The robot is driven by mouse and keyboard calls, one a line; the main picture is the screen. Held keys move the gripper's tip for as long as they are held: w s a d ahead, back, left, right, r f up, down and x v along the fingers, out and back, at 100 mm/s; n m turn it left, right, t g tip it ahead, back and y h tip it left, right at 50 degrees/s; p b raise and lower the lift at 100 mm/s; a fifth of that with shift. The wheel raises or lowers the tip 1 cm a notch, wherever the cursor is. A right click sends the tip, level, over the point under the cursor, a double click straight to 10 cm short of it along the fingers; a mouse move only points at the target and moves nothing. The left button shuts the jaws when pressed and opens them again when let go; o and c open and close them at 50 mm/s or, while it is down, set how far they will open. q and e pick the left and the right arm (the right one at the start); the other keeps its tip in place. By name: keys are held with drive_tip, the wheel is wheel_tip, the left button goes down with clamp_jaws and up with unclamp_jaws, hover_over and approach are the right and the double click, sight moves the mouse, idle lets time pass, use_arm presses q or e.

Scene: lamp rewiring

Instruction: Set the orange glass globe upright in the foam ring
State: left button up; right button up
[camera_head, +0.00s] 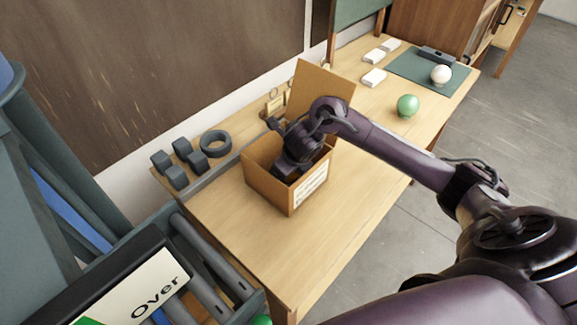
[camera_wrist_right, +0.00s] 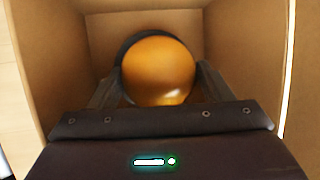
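The orange glass globe (camera_wrist_right: 158,72) shows in the right wrist view, low inside the cardboard box. A dark curved rim (camera_wrist_right: 125,48) shows behind it at the upper left; I cannot tell whether this is a foam ring. My right gripper (camera_wrist_right: 160,75) reaches down into the box with a finger on each side of the globe. The fingers lie close to its sides, but I cannot tell whether they press on it. In the head view the box hides the globe and the fingertips. A dark grey ring (camera_head: 215,144) lies flat and empty on the table. My left gripper is not in view.
The cardboard box (camera_head: 267,187) stands open on the wooden table (camera_head: 240,230), a flap raised behind. Several dark blocks (camera_head: 176,176) sit left of it. A green globe (camera_head: 407,105), a white globe (camera_head: 441,74) on a dark mat (camera_head: 410,69) and white blocks (camera_head: 374,77) are farther right.

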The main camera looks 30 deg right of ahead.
drive_tip(key=shift+o, duration=0.8)
drive_tip(key=shift+s+f, duration=0.45)
drive_tip(key=shift+f, duration=0.15)
drive_tip(key=shift+a+r+p, duration=0.1)
drive_tip(key=shift+r+p, duration=0.2)
drive_tip(key=w+p+v, duration=0.1)
drive_tip(key=p+v, duration=0.4)
drive_tip(key=v, duration=0.7)
drive_tip(key=shift+r, duration=0.55)
